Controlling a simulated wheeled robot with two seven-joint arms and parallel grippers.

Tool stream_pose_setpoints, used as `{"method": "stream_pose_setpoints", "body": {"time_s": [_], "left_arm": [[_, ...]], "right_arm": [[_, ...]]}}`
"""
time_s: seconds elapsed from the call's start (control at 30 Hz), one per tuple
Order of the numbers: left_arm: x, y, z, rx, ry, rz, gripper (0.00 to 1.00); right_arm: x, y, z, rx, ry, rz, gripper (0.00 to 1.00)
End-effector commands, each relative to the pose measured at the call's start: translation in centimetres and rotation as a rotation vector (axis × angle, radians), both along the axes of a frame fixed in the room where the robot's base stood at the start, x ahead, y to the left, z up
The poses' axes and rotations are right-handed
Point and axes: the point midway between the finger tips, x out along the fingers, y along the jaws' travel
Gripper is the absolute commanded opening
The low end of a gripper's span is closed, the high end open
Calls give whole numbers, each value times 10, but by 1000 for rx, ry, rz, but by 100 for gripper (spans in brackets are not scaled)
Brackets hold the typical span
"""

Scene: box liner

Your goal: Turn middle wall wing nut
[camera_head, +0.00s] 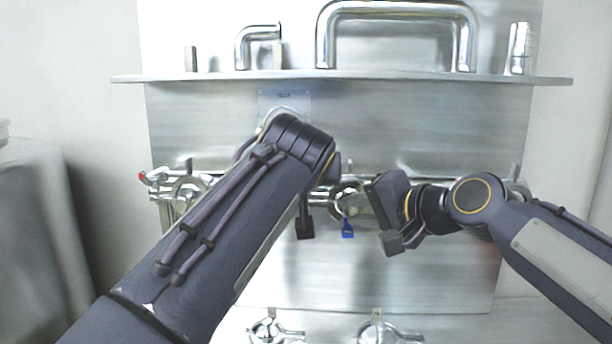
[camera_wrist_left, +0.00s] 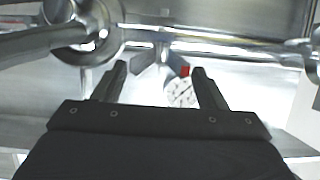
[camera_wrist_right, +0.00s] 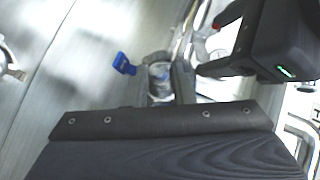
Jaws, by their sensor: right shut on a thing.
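The middle wall wing nut (camera_wrist_right: 160,82) is a small metallic piece on the pipe fitting at the centre of the wall. My right gripper (camera_wrist_right: 167,66) is shut on it, and the fingers cover part of it. In the head view the right gripper (camera_head: 362,203) reaches in from the right to the middle clamp ring (camera_head: 345,199). My left gripper (camera_wrist_left: 158,70) is open and empty, with a wing-shaped metal part beyond its fingertips in the left wrist view. In the head view my left arm hides most of that gripper.
A red-marked gauge (camera_wrist_left: 181,93) shows beyond the left fingers. A fitting with a red tip (camera_head: 150,178) is at the left. A metal shelf (camera_head: 400,78) runs above, and more clamps (camera_head: 270,331) sit below. My two grippers are close together.

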Motion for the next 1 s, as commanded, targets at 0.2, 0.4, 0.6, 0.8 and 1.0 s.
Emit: {"method": "stream_pose_setpoints", "body": {"time_s": [0.2, 0.4, 0.6, 0.8, 1.0], "left_arm": [[-8, -1, 4, -2, -1, -2, 65], [-42, -2, 18, -4, -3, -6, 65], [-81, -3, 34, -3, -2, -6, 65], [-105, -2, 43, -1, 0, -3, 65], [-111, -1, 46, -1, 0, 0, 65]], "right_arm": [[0, -1, -1, -1, 3, -1, 0], [1, 0, -1, -1, 3, -1, 0], [0, 0, -1, -1, 3, -1, 0], [0, 0, -1, -1, 2, -1, 0], [0, 0, -1, -1, 2, 0, 0]]}}
